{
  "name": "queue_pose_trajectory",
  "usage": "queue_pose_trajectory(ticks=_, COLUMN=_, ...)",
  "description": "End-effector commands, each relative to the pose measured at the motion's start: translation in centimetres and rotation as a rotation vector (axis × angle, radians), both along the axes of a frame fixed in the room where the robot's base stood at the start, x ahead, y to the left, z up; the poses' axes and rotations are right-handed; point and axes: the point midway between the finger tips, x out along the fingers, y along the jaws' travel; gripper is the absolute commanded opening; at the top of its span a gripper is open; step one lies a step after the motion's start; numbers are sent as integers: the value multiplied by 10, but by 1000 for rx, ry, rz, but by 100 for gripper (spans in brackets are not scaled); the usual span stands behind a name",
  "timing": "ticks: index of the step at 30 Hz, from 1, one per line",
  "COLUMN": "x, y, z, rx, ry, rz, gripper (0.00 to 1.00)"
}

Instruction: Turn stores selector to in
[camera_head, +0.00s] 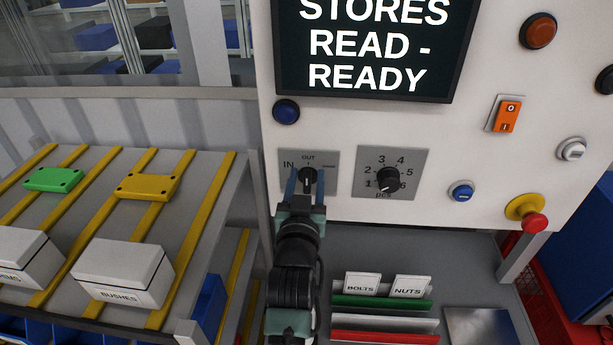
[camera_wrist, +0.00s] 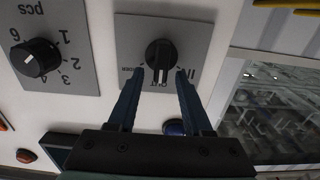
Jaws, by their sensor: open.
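The stores selector is a black rotary knob (camera_head: 307,174) on a grey plate marked IN at the left and OUT at the top; a third label at the right is too small to read. In the wrist view, which is upside down, the knob (camera_wrist: 160,54) has its pointer towards OUT. My gripper (camera_head: 306,184) is in front of the plate. Its blue fingers (camera_wrist: 160,74) are open, one on each side of the knob's pointer end. I cannot tell whether they touch it.
A numbered pcs knob (camera_head: 388,179) is just right of the selector. A dark blue button (camera_head: 286,111) sits above left, under the screen (camera_head: 375,50) reading "STORES READ - READY". A shelf (camera_head: 215,190) with boxes stands left.

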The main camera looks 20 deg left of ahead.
Motion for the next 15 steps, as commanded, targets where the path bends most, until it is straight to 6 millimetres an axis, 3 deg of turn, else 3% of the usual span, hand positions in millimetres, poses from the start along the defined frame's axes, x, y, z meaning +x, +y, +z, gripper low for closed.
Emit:
queue_pose_trajectory(ticks=8, x=1, y=0, z=0, rx=0, ry=0, rz=0, gripper=48)
queue_pose_trajectory(ticks=15, x=1, y=0, z=0, rx=0, ry=0, rz=0, gripper=5)
